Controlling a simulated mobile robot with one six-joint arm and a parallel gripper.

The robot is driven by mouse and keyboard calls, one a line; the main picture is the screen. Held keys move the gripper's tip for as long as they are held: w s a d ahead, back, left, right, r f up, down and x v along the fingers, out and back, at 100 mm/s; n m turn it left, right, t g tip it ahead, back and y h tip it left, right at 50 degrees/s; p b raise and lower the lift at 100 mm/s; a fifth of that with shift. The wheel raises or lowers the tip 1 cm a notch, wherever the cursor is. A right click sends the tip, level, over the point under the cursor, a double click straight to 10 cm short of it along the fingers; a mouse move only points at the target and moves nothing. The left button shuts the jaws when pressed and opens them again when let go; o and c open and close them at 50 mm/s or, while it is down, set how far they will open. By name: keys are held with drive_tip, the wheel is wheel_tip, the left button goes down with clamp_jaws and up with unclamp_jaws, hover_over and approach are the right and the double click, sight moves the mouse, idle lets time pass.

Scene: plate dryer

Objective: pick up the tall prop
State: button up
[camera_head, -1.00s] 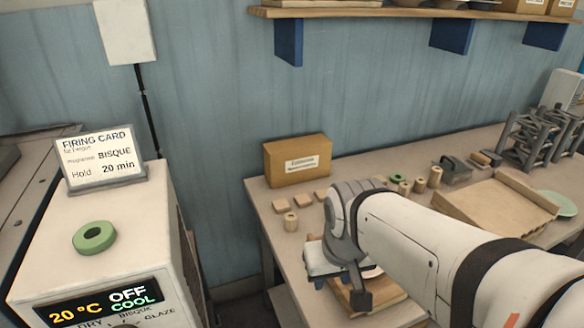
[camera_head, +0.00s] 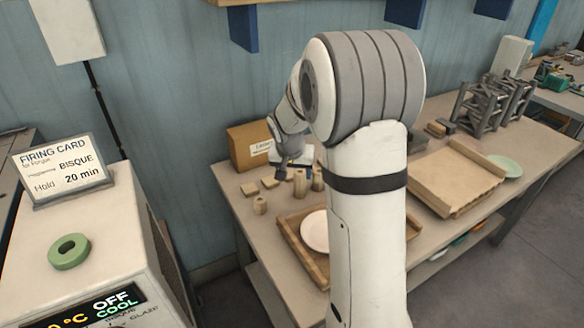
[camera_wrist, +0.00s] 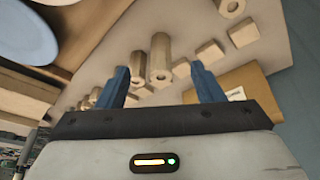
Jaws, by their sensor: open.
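The tall prop (camera_wrist: 159,52), a pale tan cylinder, shows in the wrist view between the two blue fingertips of my gripper (camera_wrist: 158,66). A slimmer, shorter prop (camera_wrist: 138,66) stands close beside it, also within the span of the fingers. I cannot tell how far the fingertips are from either prop. My gripper is open with nothing held. In the head view my gripper (camera_head: 283,172) is above the back left of the table, left of two upright props, the taller (camera_head: 317,179) partly beside my arm and the other (camera_head: 300,182) to its left.
Small square tiles (camera_head: 250,189) and a short hollow prop (camera_head: 260,204) lie near the table's left edge. A cardboard box (camera_head: 243,146) stands behind. A wooden tray with a white plate (camera_head: 315,232) is in front. A larger tray (camera_head: 455,180) and grey stands (camera_head: 485,105) are right.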

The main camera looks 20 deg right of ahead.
sight(297, 174)
drive_tip(key=shift+m, duration=0.6)
drive_tip(key=w+d+f, duration=0.1)
drive_tip(key=w, duration=0.1)
drive_tip(key=w+f, duration=0.2)
drive_tip(key=w+d+f+p, duration=0.1)
drive_tip(key=w, duration=0.1)
drive_tip(key=shift+d+f, duration=0.25)
drive_tip(key=shift+d, duration=0.05)
drive_tip(key=shift+d+p+x, duration=0.15)
drive_tip(key=shift+p+x, duration=0.2)
drive_tip(key=shift+x, duration=0.95)
drive_tip(key=shift+d+p+x, duration=0.15)
drive_tip(key=shift+p+x, duration=0.15)
drive_tip(key=shift+x, duration=0.95)
drive_tip(key=shift+d+p+x, duration=0.2)
drive_tip(key=shift+p+x, duration=0.15)
drive_tip(key=shift+x, duration=0.95)
drive_tip(key=shift+s, duration=0.15)
drive_tip(key=shift+c, duration=0.2)
drive_tip(key=c, duration=1.2)
